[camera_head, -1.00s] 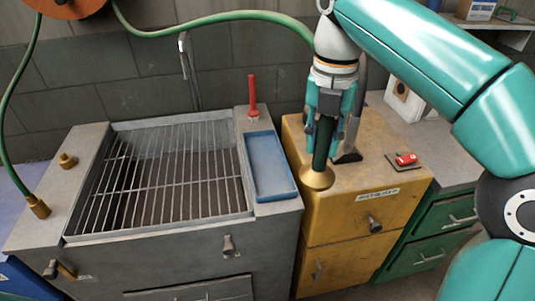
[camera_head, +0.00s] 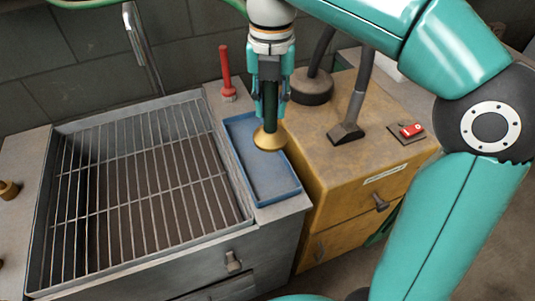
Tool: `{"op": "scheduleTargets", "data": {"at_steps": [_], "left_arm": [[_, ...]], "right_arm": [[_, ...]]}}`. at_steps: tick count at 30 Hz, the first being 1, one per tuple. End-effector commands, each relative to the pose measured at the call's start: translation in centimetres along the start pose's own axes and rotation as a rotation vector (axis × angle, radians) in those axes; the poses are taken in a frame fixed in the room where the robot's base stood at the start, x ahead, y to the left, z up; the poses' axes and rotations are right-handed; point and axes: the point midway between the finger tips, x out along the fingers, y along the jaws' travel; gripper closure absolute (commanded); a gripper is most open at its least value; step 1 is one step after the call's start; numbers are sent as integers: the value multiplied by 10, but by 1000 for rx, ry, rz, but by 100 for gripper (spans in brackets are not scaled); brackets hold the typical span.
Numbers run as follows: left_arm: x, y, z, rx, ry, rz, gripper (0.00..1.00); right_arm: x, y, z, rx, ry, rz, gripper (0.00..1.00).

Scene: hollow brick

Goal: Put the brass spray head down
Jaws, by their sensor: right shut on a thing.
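The brass spray head (camera_head: 269,138) has a flared brass end and a dark green grip, and it points down. My right gripper (camera_head: 270,103) is shut on its grip and holds it upright over the right edge of the blue tray (camera_head: 284,189). Whether the brass end touches the tray cannot be told. The tray is empty and lies on the ledge to the right of the sink grate (camera_head: 150,185). My left gripper is not in view.
A red-handled brush (camera_head: 226,75) stands behind the tray. A yellow cabinet (camera_head: 350,155) to the right carries a dark lamp-like stand (camera_head: 347,133) and a red switch (camera_head: 411,130). A metal tap (camera_head: 135,35) rises behind the sink.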

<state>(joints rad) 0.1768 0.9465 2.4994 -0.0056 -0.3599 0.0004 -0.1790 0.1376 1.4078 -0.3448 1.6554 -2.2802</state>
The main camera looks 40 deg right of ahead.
Motion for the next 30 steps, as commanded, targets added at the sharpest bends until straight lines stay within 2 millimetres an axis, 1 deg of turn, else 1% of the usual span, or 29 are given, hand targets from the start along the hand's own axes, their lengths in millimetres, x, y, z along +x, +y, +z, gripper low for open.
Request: {"op": "scheduleTargets", "data": {"at_steps": [1, 3, 6, 10, 12, 19, 25, 27, 30], "left_arm": [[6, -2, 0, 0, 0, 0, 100], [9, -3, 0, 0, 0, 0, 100], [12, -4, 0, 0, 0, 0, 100], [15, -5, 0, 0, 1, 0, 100], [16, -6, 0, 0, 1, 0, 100], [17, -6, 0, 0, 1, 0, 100], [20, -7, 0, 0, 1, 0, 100], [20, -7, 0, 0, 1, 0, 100], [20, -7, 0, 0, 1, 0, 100]], "right_arm": [[18, -2, -1, 2, 4, -3, 100], [37, -3, 0, 4, 4, -4, 100], [62, -3, 0, 5, 3, -3, 100], [89, -3, 0, 6, 3, -2, 100], [98, -3, 0, 7, 2, -1, 100], [114, -3, 1, 7, 2, -1, 100], [142, -3, 1, 7, 2, -1, 100], [148, -3, 1, 7, 1, -1, 100], [149, -3, 1, 7, -1, 1, 100]]}}
